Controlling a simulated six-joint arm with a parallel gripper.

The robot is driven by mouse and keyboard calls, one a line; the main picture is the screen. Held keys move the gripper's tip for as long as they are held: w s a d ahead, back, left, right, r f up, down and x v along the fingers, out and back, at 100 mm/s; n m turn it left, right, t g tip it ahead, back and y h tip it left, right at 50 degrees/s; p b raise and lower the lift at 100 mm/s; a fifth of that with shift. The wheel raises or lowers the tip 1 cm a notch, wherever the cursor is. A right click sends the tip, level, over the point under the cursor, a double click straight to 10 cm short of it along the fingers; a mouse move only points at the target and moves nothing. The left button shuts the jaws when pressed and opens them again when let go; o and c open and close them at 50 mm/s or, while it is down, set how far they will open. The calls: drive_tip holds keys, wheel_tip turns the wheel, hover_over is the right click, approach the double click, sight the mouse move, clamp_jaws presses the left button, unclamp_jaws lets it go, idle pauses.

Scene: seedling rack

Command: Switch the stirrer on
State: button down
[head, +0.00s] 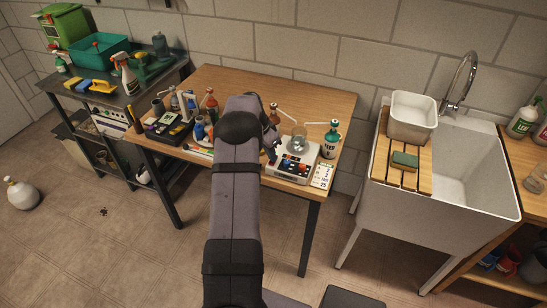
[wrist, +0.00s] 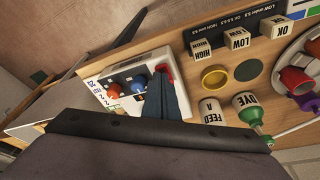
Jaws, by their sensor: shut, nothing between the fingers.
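The stirrer (head: 283,174) is a white box at the right front of the wooden table, with a clear beaker (head: 299,138) on top. In the wrist view the stirrer (wrist: 158,62) shows a dark front panel with an orange-red knob (wrist: 114,90), a blue knob (wrist: 138,83) and a red part (wrist: 164,72) near its edge. My gripper (wrist: 168,83) is shut and empty, its fingertips right by the red part and partly covering it. I cannot tell whether they touch. In the head view my arm hides most of the gripper, and the stirrer's top is hidden in the wrist view.
The wrist view shows labelled blocks (wrist: 238,40), a feed bottle (wrist: 211,111) and a dye bottle (wrist: 245,104) close by. A sink (head: 440,215) stands to the right.

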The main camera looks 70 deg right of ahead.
drive_tip(key=shift+w+r+p, duration=0.1)
drive_tip(key=shift+r+p, duration=1.1)
drive_tip(key=shift+r, duration=1.6)
